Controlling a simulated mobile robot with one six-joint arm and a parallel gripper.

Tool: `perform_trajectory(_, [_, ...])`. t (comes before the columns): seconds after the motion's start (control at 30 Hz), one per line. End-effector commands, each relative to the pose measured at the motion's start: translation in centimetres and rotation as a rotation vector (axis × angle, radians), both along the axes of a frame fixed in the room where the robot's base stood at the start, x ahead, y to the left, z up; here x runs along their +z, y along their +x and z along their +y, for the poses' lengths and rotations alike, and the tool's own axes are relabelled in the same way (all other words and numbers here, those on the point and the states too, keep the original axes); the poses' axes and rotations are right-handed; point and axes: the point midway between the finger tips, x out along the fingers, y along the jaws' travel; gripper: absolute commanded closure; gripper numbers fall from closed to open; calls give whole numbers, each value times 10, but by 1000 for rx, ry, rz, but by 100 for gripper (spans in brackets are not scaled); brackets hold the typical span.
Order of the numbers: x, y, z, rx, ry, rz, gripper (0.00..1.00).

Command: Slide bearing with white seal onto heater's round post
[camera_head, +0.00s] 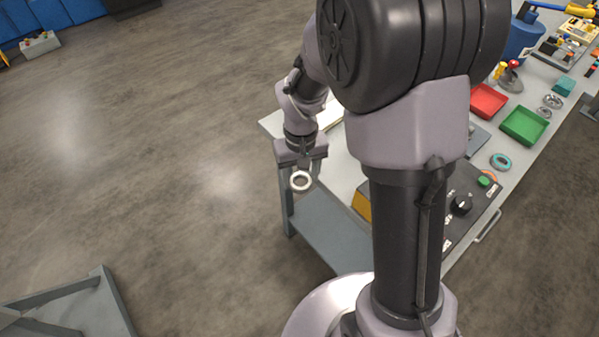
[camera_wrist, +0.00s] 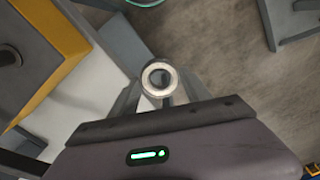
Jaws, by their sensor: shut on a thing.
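My gripper (camera_head: 300,165) is shut on the bearing with the white seal (camera_head: 301,189), beyond the table's left end and over the floor. In the wrist view, the bearing (camera_wrist: 160,91) sits between the fingertips, its pale ring face and open hole toward the camera. The heater shows beside my arm as a yellow-sided box (camera_head: 361,206) and a black panel with a knob (camera_head: 461,204); my arm covers its middle. In the wrist view the heater's yellow edge (camera_wrist: 62,45) is at left, apart from the bearing. A dark round part there (camera_wrist: 8,56) may be the post; I cannot tell.
The pale table (camera_head: 340,170) runs to the upper right. It carries a teal-sealed ring (camera_head: 501,162), a partly hidden orange ring (camera_head: 489,174), a green tray (camera_head: 525,125) and a red tray (camera_head: 488,101). Open floor (camera_head: 170,180) lies left; a grey stand (camera_head: 85,305) is at lower left.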

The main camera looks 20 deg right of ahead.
Motion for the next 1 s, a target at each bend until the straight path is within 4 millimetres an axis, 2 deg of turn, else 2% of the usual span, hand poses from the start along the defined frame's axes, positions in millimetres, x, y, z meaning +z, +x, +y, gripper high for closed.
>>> perform_trajectory(0.03, [-16,0,0,0,0,0,80])
perform_trajectory(0.2, [-41,0,0,0,0,-1,80])
perform_trajectory(0.3, [-16,-2,-15,-72,0,1,80])
perform_trajectory(0.47, [7,-7,-42,-212,1,1,80])
perform_trajectory(0.67, [51,-24,-93,-480,2,2,80])
perform_trajectory(0.9, [121,-67,-168,-939,4,3,80])
perform_trajectory(1.0, [135,-82,-188,-1076,5,2,80])
